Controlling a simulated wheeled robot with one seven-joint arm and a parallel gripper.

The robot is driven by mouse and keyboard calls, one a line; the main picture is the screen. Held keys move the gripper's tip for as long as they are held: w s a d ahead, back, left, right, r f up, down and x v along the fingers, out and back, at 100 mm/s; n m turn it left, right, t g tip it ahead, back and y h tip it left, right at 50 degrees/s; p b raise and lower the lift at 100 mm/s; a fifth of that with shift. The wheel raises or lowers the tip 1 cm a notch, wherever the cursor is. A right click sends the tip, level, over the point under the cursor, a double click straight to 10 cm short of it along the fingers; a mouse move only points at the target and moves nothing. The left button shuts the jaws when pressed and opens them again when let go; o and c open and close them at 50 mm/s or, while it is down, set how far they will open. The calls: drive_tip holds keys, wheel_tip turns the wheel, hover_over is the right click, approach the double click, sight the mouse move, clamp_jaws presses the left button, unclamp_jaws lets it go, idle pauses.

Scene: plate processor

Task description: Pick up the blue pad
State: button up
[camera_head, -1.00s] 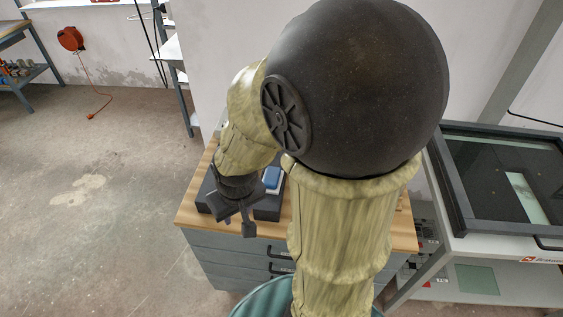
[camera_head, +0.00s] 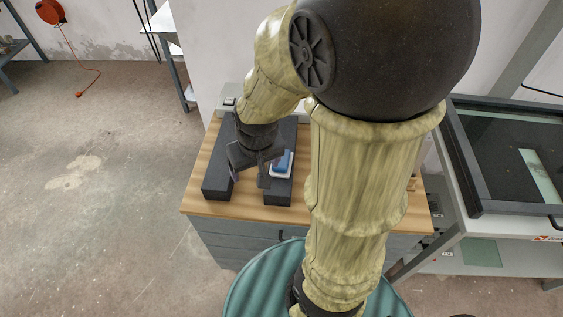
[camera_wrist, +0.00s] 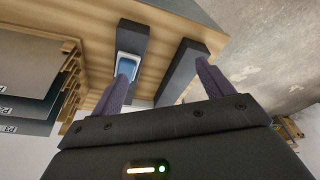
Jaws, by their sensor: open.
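The blue pad (camera_head: 283,160) lies in a white tray (camera_head: 279,175) on top of a dark block (camera_head: 278,195) on the wooden-topped cabinet. It also shows in the wrist view (camera_wrist: 127,67), beyond my left finger, whose tip partly overlaps its lower end. My gripper (camera_head: 249,180) is open and empty, above the worktop and to the left of the pad in the head view. In the wrist view my gripper's fingers (camera_wrist: 166,72) are spread wide, with the pad near the left finger and a second dark block near the right one.
The second dark block (camera_head: 218,170) lies left of the pad's block, with bare wood (camera_head: 249,205) between them. The grey drawer cabinet (camera_head: 230,240) stands below. A glass-topped frame (camera_head: 470,208) stands on the right. Open floor (camera_head: 100,210) lies left.

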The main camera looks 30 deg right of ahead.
drive_tip(key=shift+o, duration=0.3)
drive_tip(key=w+d+m+g+b, duration=0.1)
drive_tip(key=w+d+m+b, duration=0.1)
drive_tip(key=w+d, duration=0.4)
drive_tip(key=shift+w+d+f+m, duration=0.15)
drive_tip(key=shift+w+f+m, duration=0.3)
drive_tip(key=shift+m, duration=0.25)
drive_tip(key=m+g+b, duration=0.1)
drive_tip(key=m, duration=0.3)
hover_over(283, 170)
drive_tip(key=w+d, duration=0.3)
drive_tip(key=w, duration=0.1)
drive_tip(key=shift+a+r, duration=0.1)
drive_tip(key=shift+a, duration=0.2)
wheel_tip(283, 170, down, 12)
drive_tip(key=shift+f, duration=0.15)
drive_tip(key=shift+w+f+p, duration=0.1)
drive_tip(key=shift+p, duration=0.2)
drive_tip(key=shift+w+f+p, duration=0.25)
drive_tip(key=shift+f, duration=1)
drive_tip(key=shift+w+f+p, duration=0.2)
drive_tip(key=shift+f+p, duration=0.05)
drive_tip(key=shift+f, duration=1)
